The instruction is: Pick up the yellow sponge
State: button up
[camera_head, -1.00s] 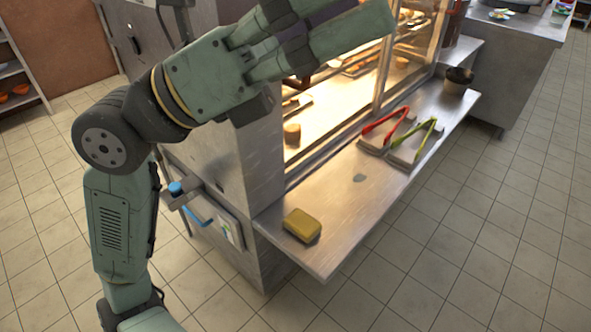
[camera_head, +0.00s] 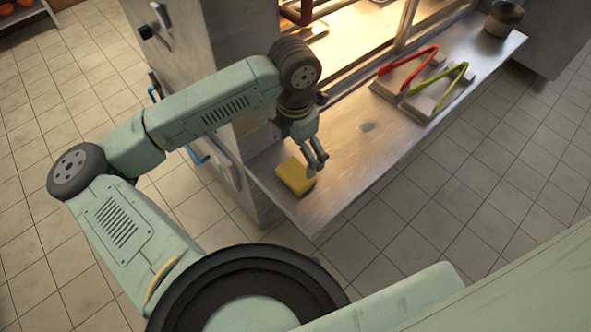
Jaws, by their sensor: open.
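The yellow sponge (camera_head: 294,176) lies flat on the steel shelf (camera_head: 345,150), near its left end. My gripper (camera_head: 318,166) hangs from the arm just above and to the right of the sponge, fingers pointing down. It is open and holds nothing. The fingertips overlap the sponge's right edge in the picture; I cannot tell whether they touch it.
Red-handled tongs (camera_head: 408,60) and green-handled tongs (camera_head: 438,85) rest on holders farther right along the shelf. A dark-rimmed pot (camera_head: 503,18) stands at the far end. The lit display cabinet borders the shelf's back.

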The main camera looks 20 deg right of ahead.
aim_at(294, 173)
notch_tip(294, 173, down, 8)
jog(key=p, duration=0.2)
jog(key=shift+s+f+p, duration=0.1)
jog(key=shift+p, duration=0.2)
jog(key=shift+c, duration=0.6)
jog(key=c, duration=1.2)
jog(key=shift+o, duration=0.2)
